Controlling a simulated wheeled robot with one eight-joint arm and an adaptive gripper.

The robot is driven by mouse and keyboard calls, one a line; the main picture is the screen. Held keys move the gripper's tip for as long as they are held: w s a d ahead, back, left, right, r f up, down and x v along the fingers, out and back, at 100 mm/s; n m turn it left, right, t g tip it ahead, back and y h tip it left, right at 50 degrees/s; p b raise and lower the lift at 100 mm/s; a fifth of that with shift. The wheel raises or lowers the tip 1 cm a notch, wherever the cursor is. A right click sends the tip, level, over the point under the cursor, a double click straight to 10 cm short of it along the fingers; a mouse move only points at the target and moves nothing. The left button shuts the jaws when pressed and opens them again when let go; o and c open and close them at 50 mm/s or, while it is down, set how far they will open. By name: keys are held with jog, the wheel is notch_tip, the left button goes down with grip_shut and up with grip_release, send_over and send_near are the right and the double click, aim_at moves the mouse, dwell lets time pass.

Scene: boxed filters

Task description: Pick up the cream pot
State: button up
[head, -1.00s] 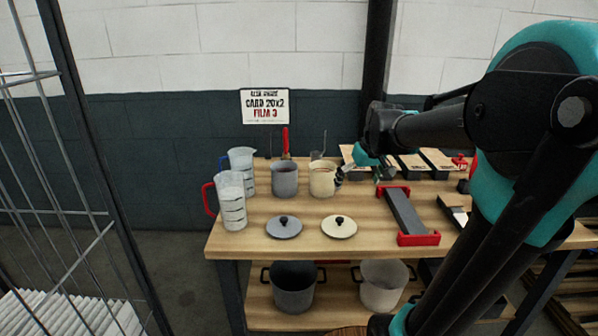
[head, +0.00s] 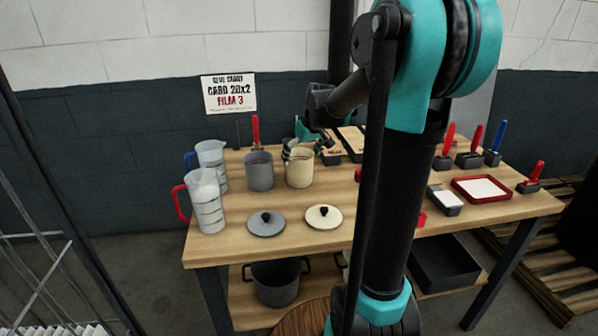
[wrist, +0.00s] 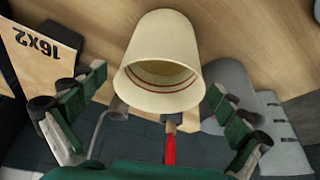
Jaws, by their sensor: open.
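The cream pot (head: 300,170) stands upright on the wooden table beside a grey pot (head: 259,171). In the wrist view the cream pot (wrist: 163,62) shows its open mouth, with a red line inside the rim. My gripper (head: 302,148) is at the pot's rim in the head view. In the wrist view my gripper (wrist: 158,122) is open, one finger to each side of the pot, and both fingers look clear of its wall. A cream lid (head: 324,217) with a black knob lies flat in front of the pot.
A grey lid (head: 266,223) lies left of the cream lid. Two measuring jugs, one with a red handle (head: 204,201), stand at the left. A board marked 16x2 (wrist: 42,52) lies near one finger. A red tray (head: 481,190) sits at the right.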

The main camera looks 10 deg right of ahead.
jog(key=shift+x, duration=3.35)
jog(key=shift+w+a, duration=0.1)
jog(key=shift+a, duration=0.05)
jog(key=shift+r, duration=0.1)
jog(key=c, duration=1.4)
